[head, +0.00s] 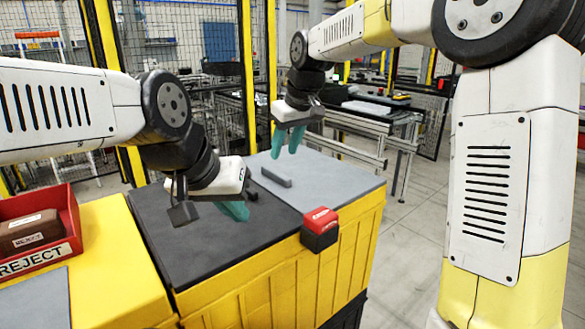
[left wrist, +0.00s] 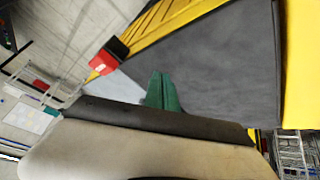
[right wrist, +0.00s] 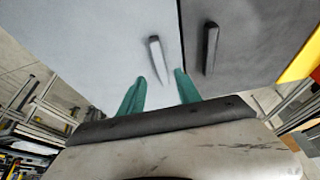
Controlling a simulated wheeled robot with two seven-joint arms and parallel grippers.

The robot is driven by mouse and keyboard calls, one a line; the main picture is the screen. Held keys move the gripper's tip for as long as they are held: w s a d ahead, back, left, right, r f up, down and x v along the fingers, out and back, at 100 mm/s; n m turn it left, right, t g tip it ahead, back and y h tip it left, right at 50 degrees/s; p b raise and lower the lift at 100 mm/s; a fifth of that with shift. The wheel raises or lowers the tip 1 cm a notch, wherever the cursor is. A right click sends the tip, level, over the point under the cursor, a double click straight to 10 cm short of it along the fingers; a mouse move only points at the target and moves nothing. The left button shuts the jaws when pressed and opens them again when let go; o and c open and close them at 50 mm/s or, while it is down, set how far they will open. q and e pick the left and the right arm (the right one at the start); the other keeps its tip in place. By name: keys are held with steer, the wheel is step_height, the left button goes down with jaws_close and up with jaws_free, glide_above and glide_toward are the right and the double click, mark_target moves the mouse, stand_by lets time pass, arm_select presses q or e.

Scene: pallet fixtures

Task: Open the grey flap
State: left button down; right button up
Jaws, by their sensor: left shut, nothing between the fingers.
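The grey flap (head: 325,180) lies closed on the right part of the yellow bin top, with a bar handle (head: 276,177). My right gripper (head: 288,142) is above this flap, with its green fingers apart and empty. In the right wrist view the flap (right wrist: 110,45) and its handle (right wrist: 157,58) show just ahead of the fingers. My left gripper (head: 236,211) has its fingers together over the dark flap (head: 195,250), and partly hides that flap's handle (head: 252,192). In the left wrist view the shut fingers (left wrist: 161,90) show against the dark flap (left wrist: 210,70).
A red and black box (head: 320,222) sits on the front edge between the flaps. A red REJECT tray (head: 65,240) with a brown block (head: 30,232) stands on the yellow surface at left. Conveyor frames (head: 370,125) stand behind. The floor at right is clear.

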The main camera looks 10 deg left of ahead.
mark_target(276, 172)
steer(key=shift+w+a+f, duration=0.35)
steer(key=shift+a+f, duration=0.1)
steer(key=shift+f, duration=0.05)
steer(key=x, duration=0.7)
steer(key=shift+f, duration=0.1)
steer(key=shift+c, duration=0.2)
jaws_close()
stand_by(0.8)
